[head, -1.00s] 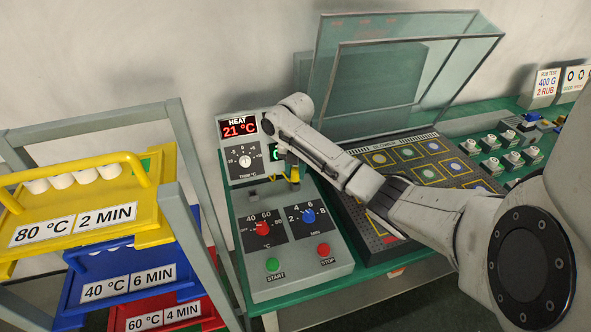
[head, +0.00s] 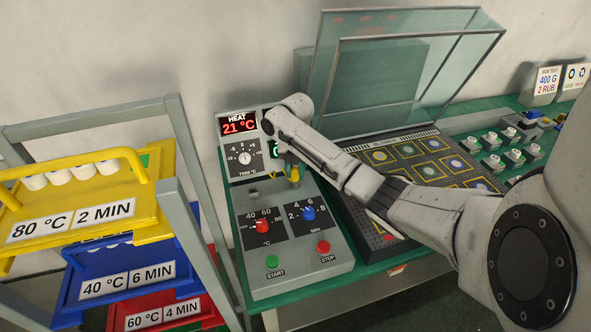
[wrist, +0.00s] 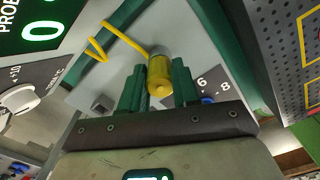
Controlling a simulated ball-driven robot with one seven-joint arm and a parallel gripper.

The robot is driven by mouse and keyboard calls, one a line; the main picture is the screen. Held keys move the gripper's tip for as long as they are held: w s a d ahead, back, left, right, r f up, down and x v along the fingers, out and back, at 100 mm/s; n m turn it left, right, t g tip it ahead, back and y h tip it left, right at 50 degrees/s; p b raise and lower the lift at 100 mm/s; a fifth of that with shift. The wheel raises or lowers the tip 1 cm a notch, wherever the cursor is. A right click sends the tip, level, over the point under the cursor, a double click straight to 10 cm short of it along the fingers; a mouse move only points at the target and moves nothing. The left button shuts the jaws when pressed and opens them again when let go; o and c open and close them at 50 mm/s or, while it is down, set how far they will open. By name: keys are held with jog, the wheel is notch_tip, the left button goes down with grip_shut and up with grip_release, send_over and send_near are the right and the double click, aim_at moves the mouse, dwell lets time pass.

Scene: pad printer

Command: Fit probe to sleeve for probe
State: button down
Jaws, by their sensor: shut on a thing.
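The yellow probe (wrist: 160,75) is between the two green fingers of my gripper (wrist: 158,88) in the wrist view, and the gripper is shut on it. A yellow cable (wrist: 125,37) bends away from the probe to the upper left. In the head view my gripper (head: 290,172) is above the upper part of the heater panel, with a bit of the probe (head: 294,175) showing. A small grey block with a dark top (head: 253,193) stands on the panel to its left, also in the wrist view (wrist: 103,103). I cannot tell whether this is the sleeve.
The heater panel (head: 295,262) has red and blue knobs and START and STOP buttons below my gripper. The HEAT display (head: 239,124) reads 21 °C. A rack of yellow, blue and red trays (head: 85,215) stands left. A glass hood (head: 395,85) stands open behind.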

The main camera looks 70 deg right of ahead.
aim_at(296, 169)
jog(key=c, duration=0.8)
grip_release()
jog(key=shift+f, duration=0.1)
jog(key=shift+o, duration=0.2)
notch_tip(296, 169, up, 11)
jog(key=shift+f, duration=0.15)
